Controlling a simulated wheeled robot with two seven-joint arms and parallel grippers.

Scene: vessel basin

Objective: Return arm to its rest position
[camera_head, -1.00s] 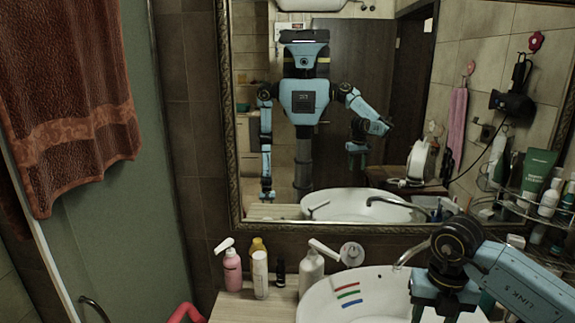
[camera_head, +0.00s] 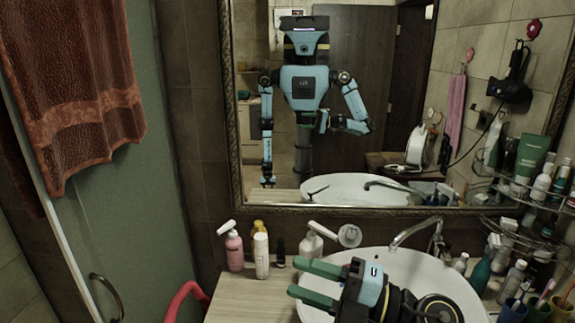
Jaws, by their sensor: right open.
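My right gripper (camera_head: 293,278) is low in the head view, over the sink's left rim and the counter. Its two green fingers point left and stand apart, with nothing between them. The wrist and forearm behind it cover part of the basin. My left gripper does not show directly; the mirror (camera_head: 345,110) reflects my left arm hanging down at my side, too small to read its gripper.
The white sink (camera_head: 440,290) with its faucet (camera_head: 412,230) lies beneath my right arm. A pink bottle (camera_head: 234,252), a white bottle (camera_head: 262,255) and a pump bottle (camera_head: 309,246) stand close behind the gripper. A wire shelf (camera_head: 520,190) of toiletries is at right.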

